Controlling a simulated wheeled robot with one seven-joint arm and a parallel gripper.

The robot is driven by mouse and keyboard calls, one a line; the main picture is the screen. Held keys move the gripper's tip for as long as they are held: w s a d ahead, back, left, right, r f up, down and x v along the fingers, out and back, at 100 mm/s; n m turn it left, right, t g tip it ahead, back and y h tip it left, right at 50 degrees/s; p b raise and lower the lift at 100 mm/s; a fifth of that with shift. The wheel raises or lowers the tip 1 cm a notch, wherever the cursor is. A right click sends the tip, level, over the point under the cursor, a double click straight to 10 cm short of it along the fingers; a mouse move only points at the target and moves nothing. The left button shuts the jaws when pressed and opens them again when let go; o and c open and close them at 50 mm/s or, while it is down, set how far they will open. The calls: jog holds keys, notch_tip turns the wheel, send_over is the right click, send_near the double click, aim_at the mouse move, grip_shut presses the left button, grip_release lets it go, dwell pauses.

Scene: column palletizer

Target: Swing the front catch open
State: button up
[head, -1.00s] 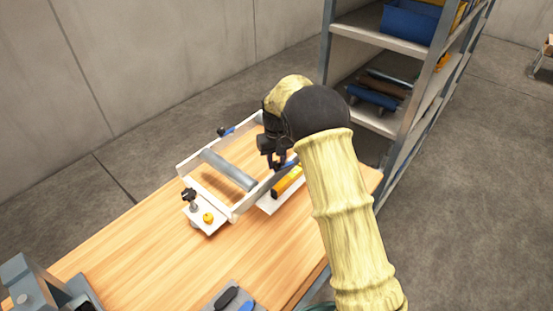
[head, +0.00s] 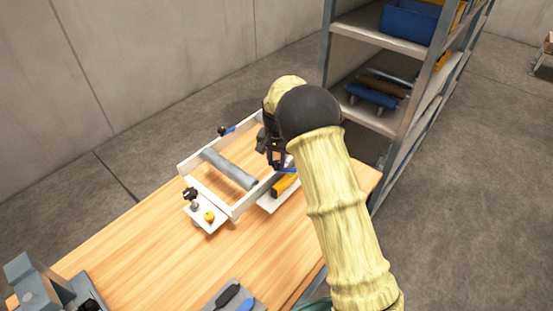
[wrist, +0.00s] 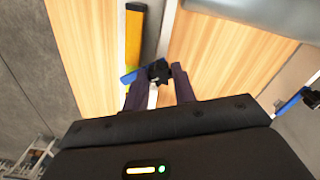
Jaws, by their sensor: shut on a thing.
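A pale frame (head: 205,198) with a grey roller (head: 230,168) across it sits on the wooden bench. The front catch, a blue lever (head: 288,170) with a black knob, is on the frame's right side. In the wrist view its blue lever (wrist: 133,76) points left from the black knob (wrist: 161,72). My gripper (head: 277,164) is over this side; in the wrist view its two dark fingers (wrist: 160,80) are shut on the knob. A second blue catch (head: 228,131) is on the frame's far side. My arm hides part of the frame's right end.
A yellow and black bar (head: 286,184) lies on a pale plate beside the frame. A black knob (head: 190,194) and an orange knob (head: 209,217) are at the near corner. A shelf rack (head: 400,120) stands behind right.

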aim_at(276, 162)
jog(key=shift+w+r, duration=0.1)
jog(key=o, duration=1)
notch_tip(276, 162, up, 17)
jog(key=shift+r+b, duration=0.15)
jog(key=shift+b, duration=1.1)
jog(key=s+d+f+n+t, duration=0.1)
jog(key=s+d+f, duration=0.4)
jog(key=s+d, duration=0.6)
jog(key=s+d+f, duration=0.2)
jog(key=s, duration=0.3)
jog(key=s+d+f+n+t, duration=0.1)
jog(key=s+d, duration=0.1)
jog(key=s, duration=0.4)
jog(key=s+d+f+n, duration=0.1)
jog(key=s+d+f, duration=0.1)
jog(key=s, duration=0.3)
jog(key=shift+s+d+f+t, duration=0.25)
jog(key=shift+d+f+t, duration=0.1)
jog(key=shift+d, duration=0.1)
